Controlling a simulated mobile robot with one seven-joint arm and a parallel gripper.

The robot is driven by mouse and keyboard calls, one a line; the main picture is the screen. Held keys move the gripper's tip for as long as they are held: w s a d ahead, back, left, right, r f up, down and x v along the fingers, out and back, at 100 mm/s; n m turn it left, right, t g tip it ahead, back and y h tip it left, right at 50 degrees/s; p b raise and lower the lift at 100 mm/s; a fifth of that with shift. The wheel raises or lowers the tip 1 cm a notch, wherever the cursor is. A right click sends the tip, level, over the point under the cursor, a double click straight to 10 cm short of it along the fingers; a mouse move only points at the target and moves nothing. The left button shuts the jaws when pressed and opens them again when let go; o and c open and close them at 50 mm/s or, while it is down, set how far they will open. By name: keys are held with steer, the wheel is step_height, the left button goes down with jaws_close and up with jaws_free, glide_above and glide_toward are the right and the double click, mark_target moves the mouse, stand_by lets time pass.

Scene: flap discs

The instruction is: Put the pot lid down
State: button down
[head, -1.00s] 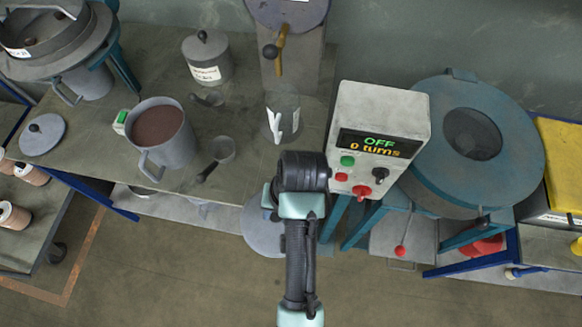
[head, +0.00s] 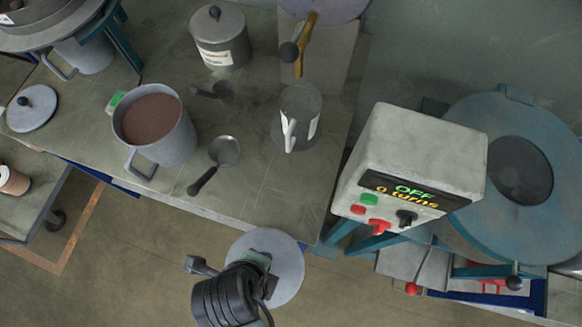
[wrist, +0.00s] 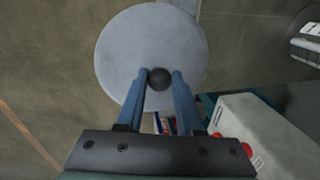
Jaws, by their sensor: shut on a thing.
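The pot lid (wrist: 135,50) is a flat grey disc with a black knob (wrist: 159,79). My gripper (wrist: 160,76) has its two blue fingers on either side of the knob and is shut on it. In the head view the lid (head: 283,275) hangs over the floor, just off the front edge of the bench. My wrist covers part of it there, and the fingertips are hidden. A grey pot (head: 170,150) full of brown material stands uncovered on the bench, up and left of the lid.
The bench (head: 260,190) holds a second knobbed lid (head: 32,110), a labelled canister (head: 218,45), a jug (head: 297,115) and scoops (head: 222,152). A control box (head: 410,160) reading OFF and a blue round machine (head: 480,120) stand right. Bare bench lies between pot and scoop.

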steer(key=shift+m, duration=0.5)
steer(key=w+d+p, duration=0.1)
steer(key=w, duration=0.4)
steer(key=w+d+p, duration=0.1)
steer(key=w+d, duration=0.1)
steer(key=w, duration=0.4)
steer(key=w+d+p, duration=0.1)
steer(key=w+d, duration=0.1)
steer(key=w, duration=0.4)
steer(key=shift+d, duration=0.2)
steer(key=shift+s+f, duration=0.1)
steer(key=shift+f, duration=1.55)
steer(key=c, duration=0.5)
jaws_free()
steer(key=shift+f, duration=0.15)
steer(key=shift+c, duration=0.2)
step_height(320, 180, up, 12)
steer(key=s+a, duration=0.1)
steer(key=s, duration=0.1)
steer(key=shift+p, duration=0.3)
